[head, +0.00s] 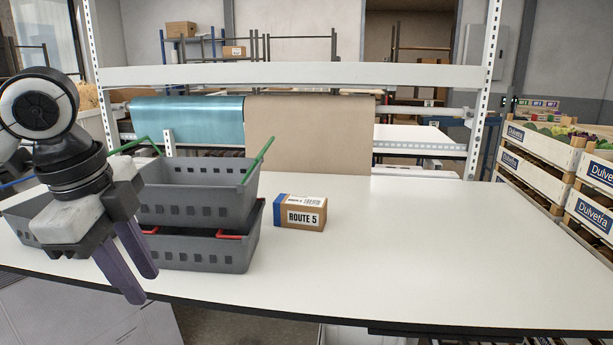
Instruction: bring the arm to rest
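My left gripper (136,268) hangs at the left of the head view, in front of the stacked grey baskets. Its two dark purple fingers point down and slightly right with a gap between them. Nothing shows between the fingers, so it is open and empty. The gripper overlaps the left part of the baskets in the picture; I cannot tell whether it touches them. My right gripper is not in view.
Grey baskets (203,257) with green and red handles stand stacked on the white table (400,250). A small "ROUTE 5" box (300,213) stands right of them. Teal and brown paper rolls (309,135) hang behind. Wooden crates (540,150) stand at right. The table's right half is clear.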

